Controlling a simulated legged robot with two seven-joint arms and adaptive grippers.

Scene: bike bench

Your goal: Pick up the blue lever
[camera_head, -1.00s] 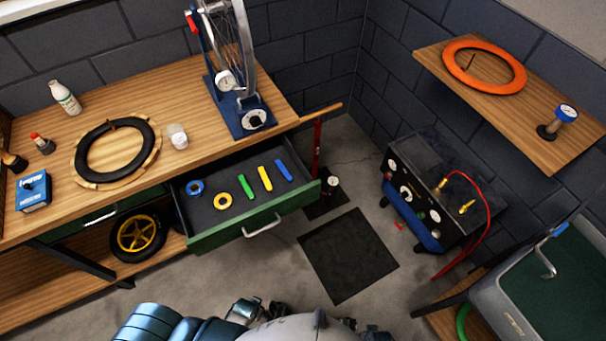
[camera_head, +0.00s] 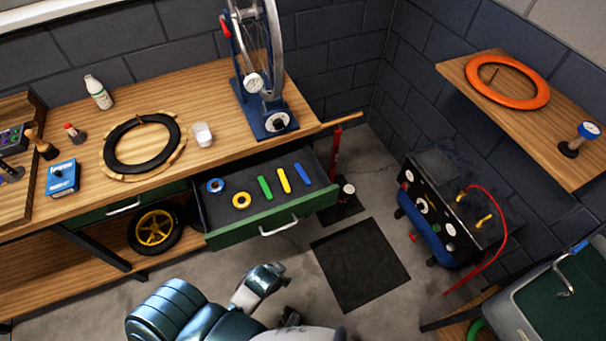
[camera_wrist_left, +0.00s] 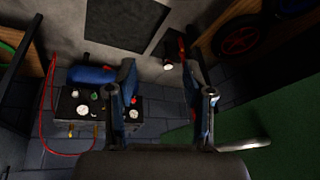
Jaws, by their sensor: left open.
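The blue lever (camera_head: 304,175) lies in the open drawer (camera_head: 276,231), at the right end of a row of small parts. A yellow lever (camera_head: 284,180) and a green lever (camera_head: 265,188) lie to its left. My left arm is at the bottom of the head view, in front of and below the drawer; I cannot make out its fingertips there. In the left wrist view my left gripper (camera_wrist_left: 160,88) has its fingers spread with nothing between them. The blue lever does not show in that view. My right gripper is in neither view.
A compressor (camera_head: 440,215) with a red hose stands at right.

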